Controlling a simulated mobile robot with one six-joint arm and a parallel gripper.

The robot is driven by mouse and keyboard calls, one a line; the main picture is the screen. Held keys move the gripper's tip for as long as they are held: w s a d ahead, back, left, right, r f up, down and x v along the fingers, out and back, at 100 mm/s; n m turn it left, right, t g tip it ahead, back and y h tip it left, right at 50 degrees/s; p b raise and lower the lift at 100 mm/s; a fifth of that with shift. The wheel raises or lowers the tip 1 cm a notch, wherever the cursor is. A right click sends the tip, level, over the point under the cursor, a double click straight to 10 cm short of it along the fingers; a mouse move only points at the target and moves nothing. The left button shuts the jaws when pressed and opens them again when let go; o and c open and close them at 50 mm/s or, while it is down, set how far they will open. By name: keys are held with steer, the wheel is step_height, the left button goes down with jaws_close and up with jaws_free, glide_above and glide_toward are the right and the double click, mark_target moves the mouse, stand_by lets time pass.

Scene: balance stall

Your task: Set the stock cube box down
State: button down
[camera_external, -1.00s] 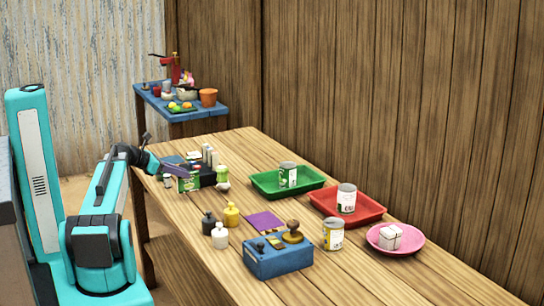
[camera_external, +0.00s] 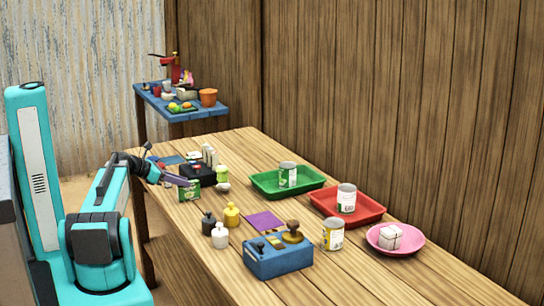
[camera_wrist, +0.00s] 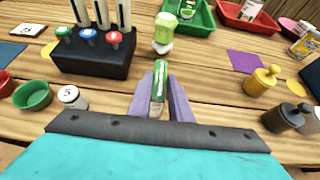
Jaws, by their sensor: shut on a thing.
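The stock cube box (camera_external: 189,193) is a small green box with white markings. My gripper (camera_external: 186,183) is shut on it, and the box hangs at the fingertips low over the left part of the wooden table. In the wrist view the green box (camera_wrist: 161,72) stands between the two purple fingers of my gripper (camera_wrist: 162,88). I cannot tell whether its bottom touches the table.
A black block (camera_wrist: 95,58) with upright pieces and coloured knobs is close to the left. Yellow (camera_external: 231,215) and dark weights are nearer the camera. Bare wood lies between.

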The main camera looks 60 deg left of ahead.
steer(key=c, duration=1.6)
jaws_free()
steer(key=shift+s+r, duration=0.1)
steer(key=b+v, duration=0.1)
steer(key=v, duration=1.1)
steer(key=shift+p+x, duration=0.5)
steer(key=shift+x, duration=5.5)
steer(key=shift+s, duration=0.1)
